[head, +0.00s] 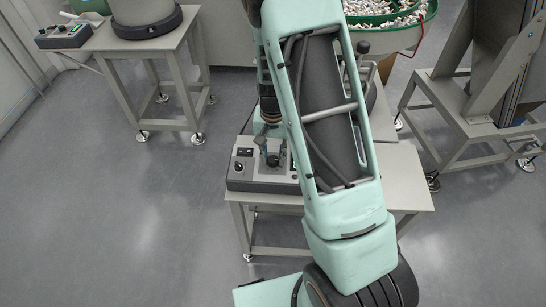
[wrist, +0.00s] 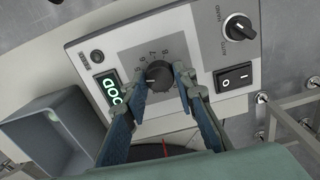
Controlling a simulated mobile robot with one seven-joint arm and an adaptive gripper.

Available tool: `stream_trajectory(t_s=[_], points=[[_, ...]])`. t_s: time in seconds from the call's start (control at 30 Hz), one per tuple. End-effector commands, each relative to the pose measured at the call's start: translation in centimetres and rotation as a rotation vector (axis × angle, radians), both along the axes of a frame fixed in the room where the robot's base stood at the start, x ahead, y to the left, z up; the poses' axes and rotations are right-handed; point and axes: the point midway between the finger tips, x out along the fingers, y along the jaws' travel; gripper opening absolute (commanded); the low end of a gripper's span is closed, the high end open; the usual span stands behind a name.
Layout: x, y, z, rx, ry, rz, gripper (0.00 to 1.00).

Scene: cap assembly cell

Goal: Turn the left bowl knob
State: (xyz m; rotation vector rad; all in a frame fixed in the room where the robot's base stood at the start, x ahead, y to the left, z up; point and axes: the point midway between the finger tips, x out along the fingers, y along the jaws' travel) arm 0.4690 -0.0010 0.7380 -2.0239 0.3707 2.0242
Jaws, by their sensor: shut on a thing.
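A dark round knob (wrist: 158,73) with a white pointer line sits on a dial with printed numbers; 5 to 8 show around it. It is on a grey control box (wrist: 92,48), which also shows in the head view (head: 240,184) at the left edge of the middle table. My gripper (wrist: 159,80) is shut on the knob, one blue-padded finger on each side. In the head view my gripper (head: 272,157) is low over this box, small and partly hidden by my arm.
Beside the knob are a lit green display (wrist: 111,91), a rocker switch (wrist: 233,77) and a HAND/AUTO selector (wrist: 239,28). A green bowl (head: 385,12) of white parts stands behind my arm. Another bowl (head: 142,14) and control box (head: 64,36) stand on the left table.

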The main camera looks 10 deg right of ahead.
Motion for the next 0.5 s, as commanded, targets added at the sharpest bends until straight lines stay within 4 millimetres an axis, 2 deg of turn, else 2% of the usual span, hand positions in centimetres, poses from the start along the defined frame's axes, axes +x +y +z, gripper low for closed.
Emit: stream_trajectory(t_s=[0.2,0.5], points=[[0.06,-0.03,-0.07,0.001,-0.001,0.133,0.01],[0.03,0.0,0.01,0.001,-0.001,0.231,0.01]])
